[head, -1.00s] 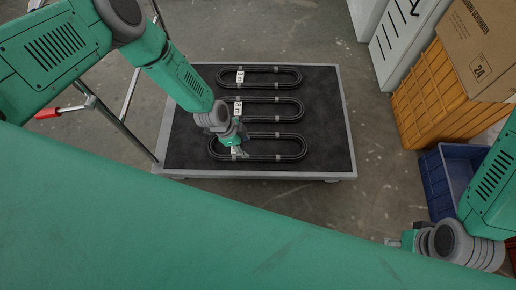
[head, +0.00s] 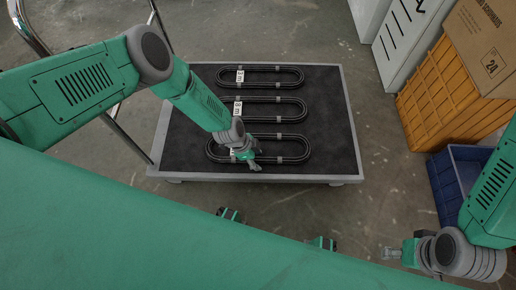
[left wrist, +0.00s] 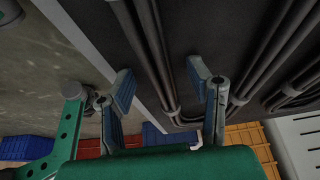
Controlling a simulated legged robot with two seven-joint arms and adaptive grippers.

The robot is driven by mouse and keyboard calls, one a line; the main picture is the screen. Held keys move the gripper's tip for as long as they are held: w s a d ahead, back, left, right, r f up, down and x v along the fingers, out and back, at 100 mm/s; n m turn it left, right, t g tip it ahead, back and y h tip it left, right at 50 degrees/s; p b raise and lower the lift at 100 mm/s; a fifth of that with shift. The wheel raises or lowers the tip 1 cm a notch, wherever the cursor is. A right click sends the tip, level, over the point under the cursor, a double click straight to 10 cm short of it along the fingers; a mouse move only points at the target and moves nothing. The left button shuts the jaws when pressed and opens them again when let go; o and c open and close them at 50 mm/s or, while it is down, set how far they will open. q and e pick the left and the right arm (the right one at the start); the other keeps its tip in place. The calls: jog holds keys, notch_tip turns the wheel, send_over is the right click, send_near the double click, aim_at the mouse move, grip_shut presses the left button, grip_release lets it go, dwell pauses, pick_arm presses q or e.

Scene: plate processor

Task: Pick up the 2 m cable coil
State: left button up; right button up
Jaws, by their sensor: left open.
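Three black cable coils lie flat in a row on the dark cart top: the far coil (head: 285,69), the middle coil (head: 285,100) and the near coil (head: 290,136). The far and middle coils carry white tags; the marks are too small to read surely. The near coil's tag is mostly hidden by my arm. My left gripper (head: 254,162) is open over the near side of the near coil. In the left wrist view its open fingers (left wrist: 160,85) frame a strand of cable (left wrist: 160,60), with nothing held. My right gripper (head: 392,254) is low at right, away from the coils.
The coils lie on a platform cart (head: 345,110) with a metal rail handle (head: 118,97) at its left. At right stand a blue crate (head: 445,190), an orange crate (head: 420,100), a cardboard box (head: 485,45) and a white cabinet (head: 400,40). The floor between cart and crates is clear.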

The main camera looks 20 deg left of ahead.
pick_arm(q)
jog(key=shift+a, duration=0.1)
jog(key=shift+c, duration=0.3)
grip_shut()
